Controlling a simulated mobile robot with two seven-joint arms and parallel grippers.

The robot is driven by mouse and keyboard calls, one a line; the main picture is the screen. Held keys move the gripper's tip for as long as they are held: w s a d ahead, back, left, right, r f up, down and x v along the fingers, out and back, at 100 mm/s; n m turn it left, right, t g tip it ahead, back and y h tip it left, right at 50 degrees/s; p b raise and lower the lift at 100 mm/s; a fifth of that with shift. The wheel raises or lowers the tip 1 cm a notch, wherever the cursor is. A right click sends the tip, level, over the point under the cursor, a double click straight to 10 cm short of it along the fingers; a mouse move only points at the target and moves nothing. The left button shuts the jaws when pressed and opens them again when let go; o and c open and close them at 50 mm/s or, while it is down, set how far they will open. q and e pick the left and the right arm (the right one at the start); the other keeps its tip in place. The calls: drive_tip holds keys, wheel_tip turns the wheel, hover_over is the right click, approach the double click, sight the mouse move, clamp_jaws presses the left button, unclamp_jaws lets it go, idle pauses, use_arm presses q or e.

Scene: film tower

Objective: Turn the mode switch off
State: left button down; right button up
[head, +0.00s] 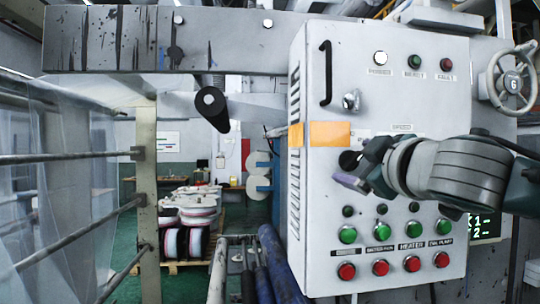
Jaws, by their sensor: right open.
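A grey control panel (330,240) fills the right half of the head view. My right gripper (360,167) is in front of the panel's middle, reaching in from the right, with its jaws open. A dark round knob (348,160) shows partly behind its fingers; I cannot tell whether they touch it. No label for the mode switch is readable, and the gripper and wrist hide part of that row. A silver key-type switch or latch (351,100) sits higher on the panel. My left gripper is out of view.
Green buttons (348,234) and red buttons (346,271) line the lower panel, with small dark knobs above. Indicator lamps (414,62) sit along the top. A black handle (325,73) is at upper left, a handwheel (511,83) at right. Rolls on a pallet (175,267) stand behind.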

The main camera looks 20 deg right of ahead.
drive_tip(key=shift+c, duration=0.3)
clamp_jaws()
idle(0.5)
